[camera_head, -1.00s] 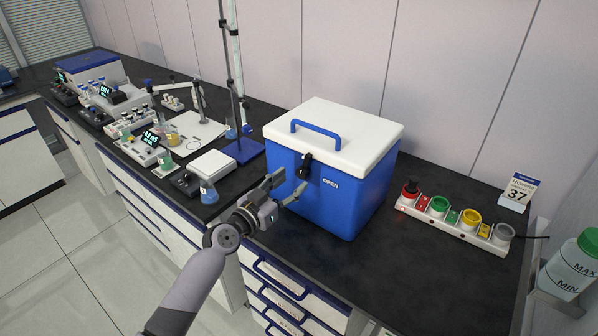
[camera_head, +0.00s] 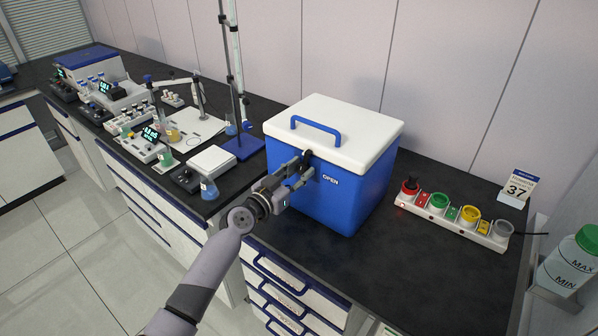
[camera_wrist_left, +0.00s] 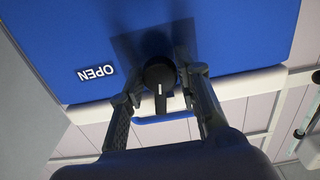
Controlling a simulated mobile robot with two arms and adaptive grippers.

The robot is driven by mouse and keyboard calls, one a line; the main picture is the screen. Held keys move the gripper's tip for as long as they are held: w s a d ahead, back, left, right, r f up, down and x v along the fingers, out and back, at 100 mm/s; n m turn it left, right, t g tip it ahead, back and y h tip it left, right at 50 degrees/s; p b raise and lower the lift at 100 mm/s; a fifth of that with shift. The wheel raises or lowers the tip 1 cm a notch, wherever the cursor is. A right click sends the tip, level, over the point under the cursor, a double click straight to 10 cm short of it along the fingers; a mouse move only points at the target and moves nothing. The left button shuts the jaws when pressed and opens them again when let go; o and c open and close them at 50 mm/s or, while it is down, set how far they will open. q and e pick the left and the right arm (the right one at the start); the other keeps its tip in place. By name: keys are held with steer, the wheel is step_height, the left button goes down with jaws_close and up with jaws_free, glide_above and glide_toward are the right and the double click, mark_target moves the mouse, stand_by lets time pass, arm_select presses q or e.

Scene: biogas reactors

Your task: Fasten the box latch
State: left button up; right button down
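The blue box (camera_head: 335,200) with a white lid (camera_head: 365,130) and blue handle stands closed on the dark bench, "OPEN" printed on its front. Its black latch (camera_wrist_left: 158,72) is a round knob with a white line, seen best in the left wrist view, where the box is upside down. There the line points toward the lid. My left gripper (camera_head: 301,168) is at the box front by the latch and hides part of it. In the wrist view my left gripper (camera_wrist_left: 158,82) is open, one finger on each side of the knob; I cannot tell whether they touch it. My right gripper is not in view.
A strip of coloured buttons (camera_head: 455,216) lies right of the box, with a card reading 37 (camera_head: 519,188) behind it. A stand (camera_head: 240,147), a scale (camera_head: 208,166) and a blue flask (camera_head: 208,190) are to the left.

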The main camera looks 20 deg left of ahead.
arm_select(q)
steer(key=c, duration=0.6)
steer(key=shift+n+b, duration=0.3)
steer(key=shift+n, duration=1)
steer(key=o, duration=1.1)
steer(key=shift+o, duration=0.2)
